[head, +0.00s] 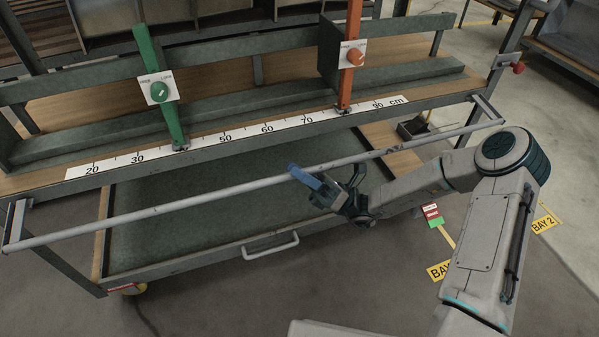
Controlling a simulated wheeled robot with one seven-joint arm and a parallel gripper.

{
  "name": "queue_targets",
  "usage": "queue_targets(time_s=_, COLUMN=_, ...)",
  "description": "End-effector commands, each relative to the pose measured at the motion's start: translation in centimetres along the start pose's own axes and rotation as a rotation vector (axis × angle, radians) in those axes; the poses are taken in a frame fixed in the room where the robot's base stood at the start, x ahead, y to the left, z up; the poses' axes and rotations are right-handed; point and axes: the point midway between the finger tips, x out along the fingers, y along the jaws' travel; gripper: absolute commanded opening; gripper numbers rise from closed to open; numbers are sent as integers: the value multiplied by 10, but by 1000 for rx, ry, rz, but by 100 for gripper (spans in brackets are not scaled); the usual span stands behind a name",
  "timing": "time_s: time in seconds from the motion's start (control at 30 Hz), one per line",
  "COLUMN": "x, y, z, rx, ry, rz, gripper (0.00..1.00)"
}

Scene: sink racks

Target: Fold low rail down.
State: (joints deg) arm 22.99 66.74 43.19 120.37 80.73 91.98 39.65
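The low rail (190,203) is a long grey bar across the front of the rack. Short side arms (486,108) hold it out in front of the shelf edge, roughly level with the shelf. My gripper (325,174) is at the rail, right of its middle. Its blue finger and dark finger are spread apart, and no object shows held between them. The rail passes close to the fingertips; I cannot tell whether they touch it.
The shelf has a centimetre scale (255,133), a green post (160,88) and an orange post (350,60), each with a knob. A lower tray with a handle (270,246) lies below the rail. A red knob (518,67) is on the right upright. Floor is open in front.

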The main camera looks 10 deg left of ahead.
Motion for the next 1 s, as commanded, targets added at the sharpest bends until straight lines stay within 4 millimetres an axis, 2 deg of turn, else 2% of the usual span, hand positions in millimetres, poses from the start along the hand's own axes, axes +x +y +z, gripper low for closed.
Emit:
queue_targets(time_s=0.8, x=14, y=12, z=15, rx=115, ry=-3, rz=-112, gripper=0)
queue_targets(time_s=1.0, x=13, y=11, z=14, rx=137, ry=-2, rz=-135, gripper=0)
